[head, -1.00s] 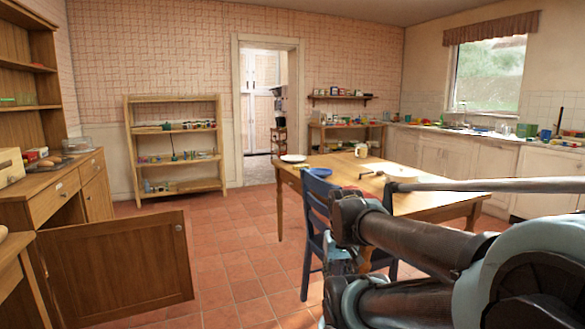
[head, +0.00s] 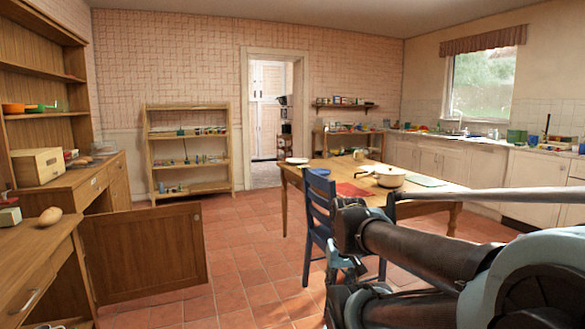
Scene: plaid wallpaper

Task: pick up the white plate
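A white plate (head: 297,160) lies flat near the far left edge of the wooden table (head: 345,169). My arm fills the lower right of the head view. My gripper (head: 343,272) seems to be at the arm's left end, in front of the blue chair and well short of the plates. Its fingers are not clear, so I cannot tell whether it is open or shut.
A blue chair (head: 318,207) stands at the table's near side. A pot (head: 389,176), a red mat (head: 353,190) and a cup (head: 358,154) are on the table. An open cabinet door (head: 145,258) juts out at left. The tiled floor (head: 235,240) between is clear.

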